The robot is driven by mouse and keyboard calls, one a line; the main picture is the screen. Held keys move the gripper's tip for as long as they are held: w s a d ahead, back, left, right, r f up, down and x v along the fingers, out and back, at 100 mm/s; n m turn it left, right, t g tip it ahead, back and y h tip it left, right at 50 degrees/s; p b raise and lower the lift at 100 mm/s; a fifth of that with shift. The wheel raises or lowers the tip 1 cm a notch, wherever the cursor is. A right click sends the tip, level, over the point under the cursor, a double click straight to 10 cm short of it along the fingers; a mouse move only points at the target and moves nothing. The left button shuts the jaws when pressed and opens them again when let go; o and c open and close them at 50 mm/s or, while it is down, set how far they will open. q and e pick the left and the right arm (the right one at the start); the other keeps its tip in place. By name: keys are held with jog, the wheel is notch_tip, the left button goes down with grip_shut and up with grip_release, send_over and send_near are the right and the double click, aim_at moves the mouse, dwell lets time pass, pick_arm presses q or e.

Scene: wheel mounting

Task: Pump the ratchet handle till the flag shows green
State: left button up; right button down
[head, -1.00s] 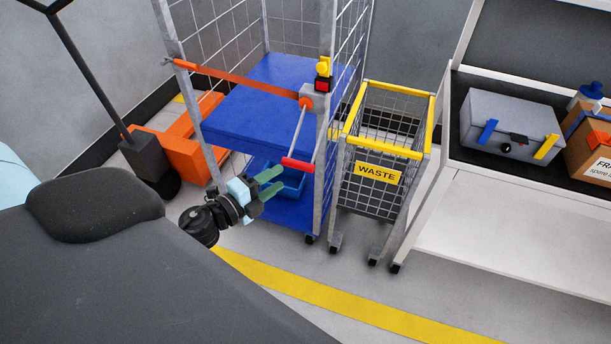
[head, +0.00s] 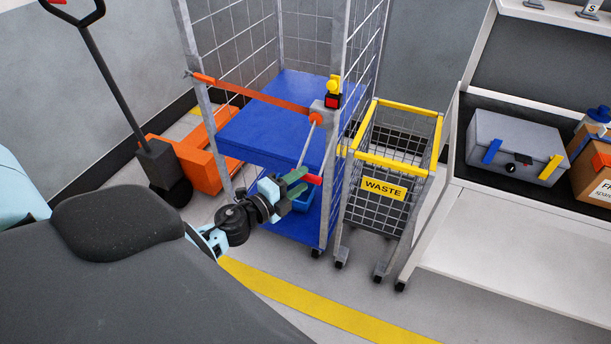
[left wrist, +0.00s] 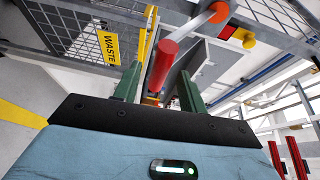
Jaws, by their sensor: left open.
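The ratchet handle has a red grip (head: 313,179) at the end of a grey lever (head: 305,145). The lever hangs down from an orange pivot (head: 316,118) on the cage cart's front right post. An orange strap (head: 255,95) runs across the cart to it. The flag (head: 332,101) beside the pivot shows red, under a yellow cap. My left gripper (head: 298,186) is open beside the red grip. In the left wrist view, the red grip (left wrist: 163,65) lies ahead, between the green fingers of my left gripper (left wrist: 158,84); contact cannot be told. My right gripper is not in view.
The cage cart has a blue shelf (head: 262,120). A yellow-rimmed waste trolley (head: 384,188) stands close on its right. An orange pallet jack (head: 190,160) is on the left. A workbench (head: 500,225) with a grey case (head: 510,147) is at the right. Floor in front is clear.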

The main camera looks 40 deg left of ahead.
pick_arm(q)
jog(key=shift+w+d+f, duration=0.1)
jog(key=shift+w+d, duration=0.1)
jog(key=shift+w, duration=1.2)
grip_shut()
